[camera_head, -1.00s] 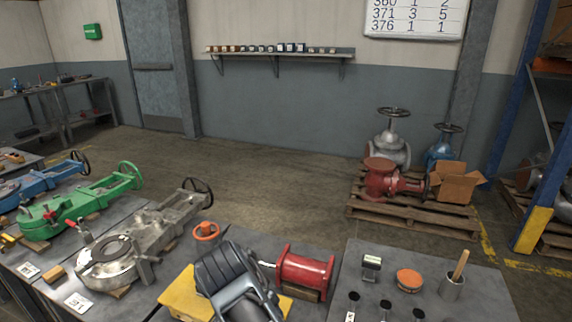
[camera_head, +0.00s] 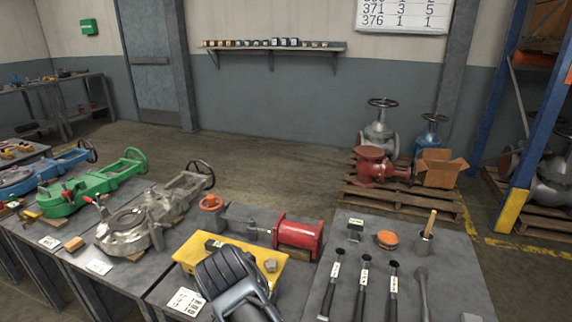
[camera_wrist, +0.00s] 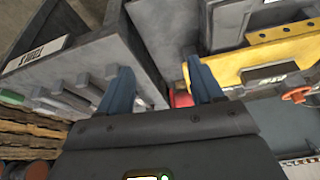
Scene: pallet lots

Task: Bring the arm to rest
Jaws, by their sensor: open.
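My gripper (camera_wrist: 160,88) shows in the wrist view with its two blue fingers spread apart and nothing between them. Grey table sides and a yellow block (camera_wrist: 265,55) lie beyond the fingers. In the head view my dark arm is at the bottom centre, in front of the yellow block (camera_head: 190,252) on the middle table. The fingertips are hidden in the head view.
Green (camera_head: 90,190), blue (camera_head: 45,175) and grey (camera_head: 150,215) valves lie on the left tables. A red flanged cylinder (camera_head: 298,236) lies behind the yellow block. Several dark-handled tools (camera_head: 364,285) lie on the right table. A pallet (camera_head: 400,205) with valves and a carton (camera_head: 440,168) stands behind; open floor lies left of it.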

